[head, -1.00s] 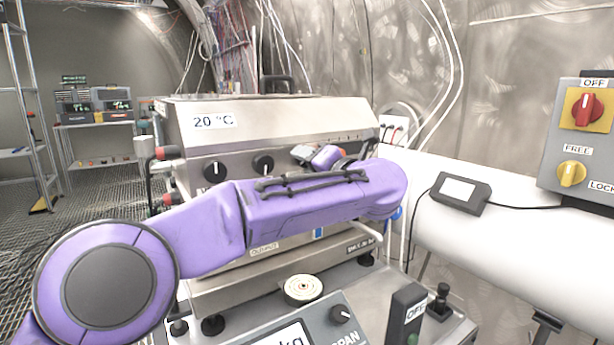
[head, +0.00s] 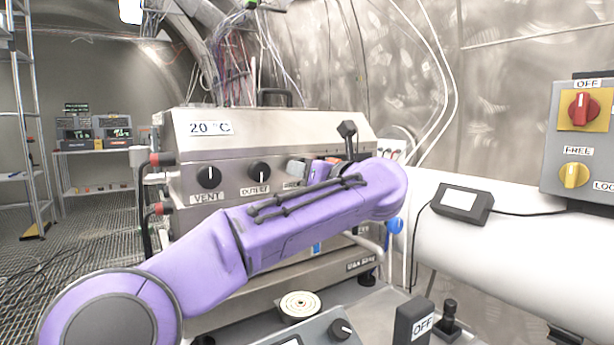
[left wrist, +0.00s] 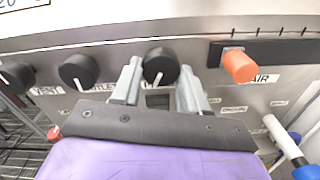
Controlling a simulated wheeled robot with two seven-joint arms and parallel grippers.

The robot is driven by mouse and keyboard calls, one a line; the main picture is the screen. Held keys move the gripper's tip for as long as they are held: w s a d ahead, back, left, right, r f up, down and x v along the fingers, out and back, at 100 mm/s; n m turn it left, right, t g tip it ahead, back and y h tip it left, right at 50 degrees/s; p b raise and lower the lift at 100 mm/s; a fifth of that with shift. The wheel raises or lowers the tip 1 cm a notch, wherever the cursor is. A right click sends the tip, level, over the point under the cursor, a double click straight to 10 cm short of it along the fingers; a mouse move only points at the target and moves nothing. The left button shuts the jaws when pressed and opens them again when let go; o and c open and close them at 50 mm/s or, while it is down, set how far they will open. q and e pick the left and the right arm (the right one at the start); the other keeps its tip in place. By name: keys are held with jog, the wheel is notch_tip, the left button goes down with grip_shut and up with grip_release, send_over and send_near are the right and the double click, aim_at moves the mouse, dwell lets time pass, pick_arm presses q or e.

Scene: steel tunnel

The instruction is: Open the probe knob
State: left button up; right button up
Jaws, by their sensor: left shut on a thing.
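The steel cabinet (head: 270,125) marked 20 °C carries a row of black knobs with white pointer lines. In the left wrist view, a black round knob (left wrist: 160,64) sits between the two grey fingers of my left gripper (left wrist: 161,75), which is shut on it. Its white line points down and slightly left. Its label is hidden by the gripper, so I cannot read whether it says probe. In the head view my purple left arm hides this knob. My right gripper is not in view.
The outlet knob (left wrist: 78,71) is close left of the fingers, beyond it the vent knob (head: 208,177). An orange air knob (left wrist: 240,66) stands to the right. A white pipe (head: 510,240) and a grey switch box (head: 555,150) are at the right.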

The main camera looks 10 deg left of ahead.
pick_arm(q)
jog(key=shift+a+r, duration=0.15)
jog(key=shift+r, duration=0.3)
jog(key=o, duration=0.9)
jog(key=shift+o, duration=0.8)
jog(key=shift+w+f, duration=0.1)
jog(key=shift+f, duration=0.2)
jog(key=b+v, duration=0.1)
jog(key=v, duration=0.9)
jog(key=shift+d, duration=0.2)
